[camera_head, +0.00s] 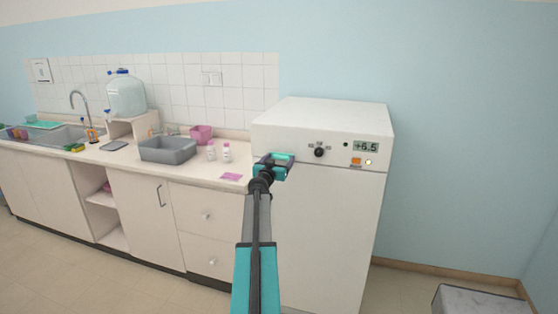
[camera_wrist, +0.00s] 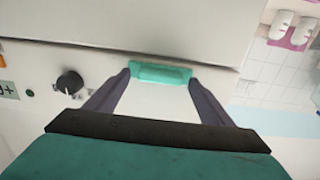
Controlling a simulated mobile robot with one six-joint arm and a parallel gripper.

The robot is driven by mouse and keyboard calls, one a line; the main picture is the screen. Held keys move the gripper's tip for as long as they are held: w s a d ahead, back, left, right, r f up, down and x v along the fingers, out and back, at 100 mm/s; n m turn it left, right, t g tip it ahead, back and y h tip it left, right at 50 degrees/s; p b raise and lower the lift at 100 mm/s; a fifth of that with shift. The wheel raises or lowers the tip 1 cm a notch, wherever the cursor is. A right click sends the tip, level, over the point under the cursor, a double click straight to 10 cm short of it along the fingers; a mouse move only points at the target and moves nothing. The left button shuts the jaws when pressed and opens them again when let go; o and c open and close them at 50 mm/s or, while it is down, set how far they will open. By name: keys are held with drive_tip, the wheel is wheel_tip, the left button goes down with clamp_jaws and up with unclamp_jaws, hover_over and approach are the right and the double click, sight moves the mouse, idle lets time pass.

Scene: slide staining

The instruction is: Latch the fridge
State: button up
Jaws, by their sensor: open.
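The white fridge (camera_head: 325,220) stands at the right end of the counter. Its control panel sits above the door, and the door looks flush with the front. A small teal latch piece (camera_wrist: 160,74) sits on the fridge front near a seam; it also shows in the head view (camera_head: 282,157). My gripper (camera_wrist: 160,80) is open, with one dark finger at each end of the teal piece. I cannot tell whether the fingers touch it. In the head view my gripper (camera_head: 272,162) is in front of the fridge's upper left and hides part of it.
The fridge panel has a black knob (camera_head: 319,152) and a display (camera_head: 366,147) reading +6.5. The counter to the left holds a grey basin (camera_head: 167,149), white bottles (camera_head: 227,153) and a pink card (camera_head: 231,176). A grey box (camera_head: 480,300) stands at lower right.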

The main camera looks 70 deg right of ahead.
drive_tip(key=c, duration=1)
drive_tip(key=shift+c, duration=0.2)
drive_tip(key=shift+f+n+b, duration=0.1)
drive_tip(key=shift+n+b, duration=0.4)
drive_tip(key=shift+b, duration=0.2)
drive_tip(key=shift+w+n+b, duration=0.1)
drive_tip(key=shift+n+b, duration=0.9)
drive_tip(key=shift+b, duration=0.2)
drive_tip(key=n+b, duration=0.4)
drive_tip(key=n, duration=0.1)
drive_tip(key=shift+w, duration=0.1)
drive_tip(key=n+b, duration=0.1)
drive_tip(key=n, duration=0.8)
drive_tip(key=shift+f+n, duration=0.1)
drive_tip(key=shift+n, duration=0.3)
